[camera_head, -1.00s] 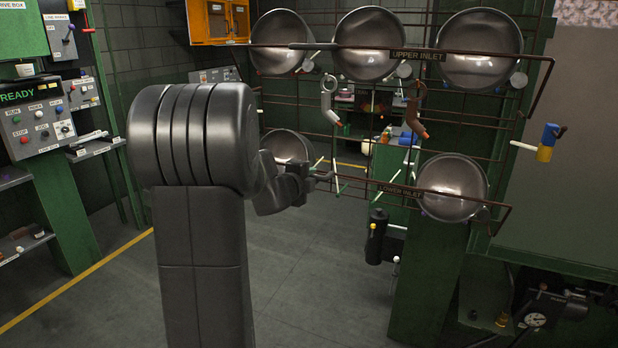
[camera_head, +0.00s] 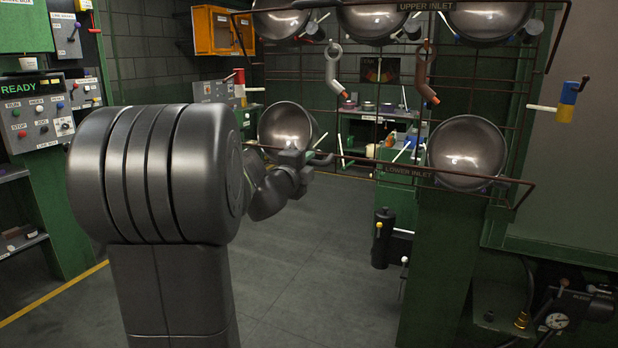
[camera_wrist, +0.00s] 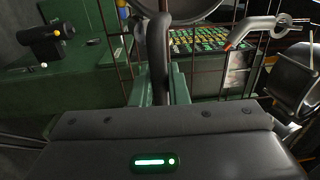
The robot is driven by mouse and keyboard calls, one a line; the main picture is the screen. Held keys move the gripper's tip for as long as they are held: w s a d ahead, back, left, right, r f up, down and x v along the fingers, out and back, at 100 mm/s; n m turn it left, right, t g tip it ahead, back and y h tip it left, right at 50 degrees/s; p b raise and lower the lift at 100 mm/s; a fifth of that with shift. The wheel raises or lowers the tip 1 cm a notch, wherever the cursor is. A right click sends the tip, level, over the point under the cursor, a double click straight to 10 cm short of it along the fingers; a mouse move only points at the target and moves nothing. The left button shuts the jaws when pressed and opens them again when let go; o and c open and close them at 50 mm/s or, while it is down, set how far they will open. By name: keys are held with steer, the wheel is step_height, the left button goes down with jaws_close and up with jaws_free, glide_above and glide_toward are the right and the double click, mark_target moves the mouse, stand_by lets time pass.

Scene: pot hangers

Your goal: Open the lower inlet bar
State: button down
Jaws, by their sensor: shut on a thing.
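My gripper (camera_head: 318,159) is at the bar's left end in the head view, where the fingers are small and partly hidden. In the wrist view, the green fingers of my gripper (camera_wrist: 161,88) are shut around a dark upright-looking tube (camera_wrist: 158,42), which is the bar's grip end seen from the rolled wrist.
Round metal pans, such as the right lower pan (camera_head: 467,150) and left lower pan (camera_head: 287,125), hang on the rack. The upper inlet bar (camera_head: 355,8) crosses above. Hooks hang between them. A green post (camera_head: 440,260) stands below right. Floor is clear in the middle.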

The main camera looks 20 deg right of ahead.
step_height(320, 180, down, 14)
steer(key=s+a+t+h+b, duration=0.1)
steer(key=a+t+h+b, duration=0.1)
steer(key=b, duration=2.1)
steer(key=shift+s, duration=0.35)
steer(key=c, duration=1.5)
jaws_free()
